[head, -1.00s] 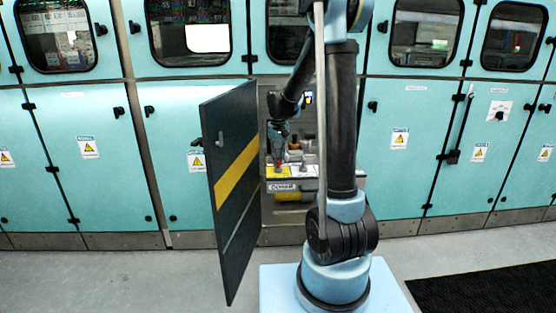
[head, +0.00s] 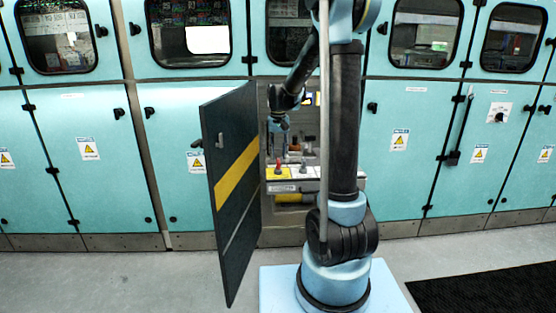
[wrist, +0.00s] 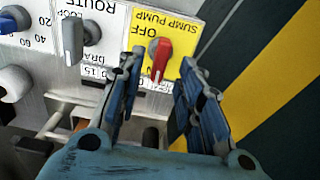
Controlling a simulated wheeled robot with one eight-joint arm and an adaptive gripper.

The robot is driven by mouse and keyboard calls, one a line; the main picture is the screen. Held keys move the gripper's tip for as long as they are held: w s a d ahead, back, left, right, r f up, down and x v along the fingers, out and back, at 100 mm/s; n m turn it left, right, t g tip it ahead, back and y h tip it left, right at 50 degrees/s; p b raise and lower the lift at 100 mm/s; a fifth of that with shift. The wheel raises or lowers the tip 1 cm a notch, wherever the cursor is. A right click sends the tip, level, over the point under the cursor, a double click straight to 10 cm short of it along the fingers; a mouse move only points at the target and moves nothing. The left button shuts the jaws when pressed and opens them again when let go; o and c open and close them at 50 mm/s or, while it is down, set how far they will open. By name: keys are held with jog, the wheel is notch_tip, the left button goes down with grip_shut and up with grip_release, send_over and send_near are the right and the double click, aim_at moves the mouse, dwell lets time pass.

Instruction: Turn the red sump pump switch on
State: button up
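The red sump pump switch (wrist: 160,56) stands on a yellow plate (wrist: 182,28) in the wrist view. The plate reads "SUMP PUMP" and "OFF", upside down. The red handle points down in that picture, with a pale mark near its lower end. My gripper (wrist: 162,62) is open. In the picture its two fingers lie left and right of the switch, with gaps showing. In the head view my gripper (head: 279,149) is just above the red switch (head: 278,166). The switch's "ON" mark is not readable.
An open dark door (head: 232,190) with a yellow stripe stands left of the panel. My arm hides the panel's right part in the head view.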

aim_at(279, 160)
notch_tip(279, 160, up, 9)
jog(key=shift+f, duration=0.2)
dwell(0.3)
jog(key=s+d+f+t, duration=0.1)
jog(key=s+d, duration=0.3)
jog(key=s, duration=0.6)
jog(key=s+d+f, duration=0.1)
jog(key=s+d, duration=0.3)
jog(key=s, duration=0.6)
jog(key=s+d+f, duration=0.1)
jog(key=s+f, duration=0.4)
jog(key=s, duration=0.2)
jog(key=s+d+f+t, duration=0.1)
jog(key=s+f, duration=0.4)
jog(key=s, duration=0.3)
jog(key=shift+d+f, duration=0.4)
jog(key=shift+s, duration=0.1)
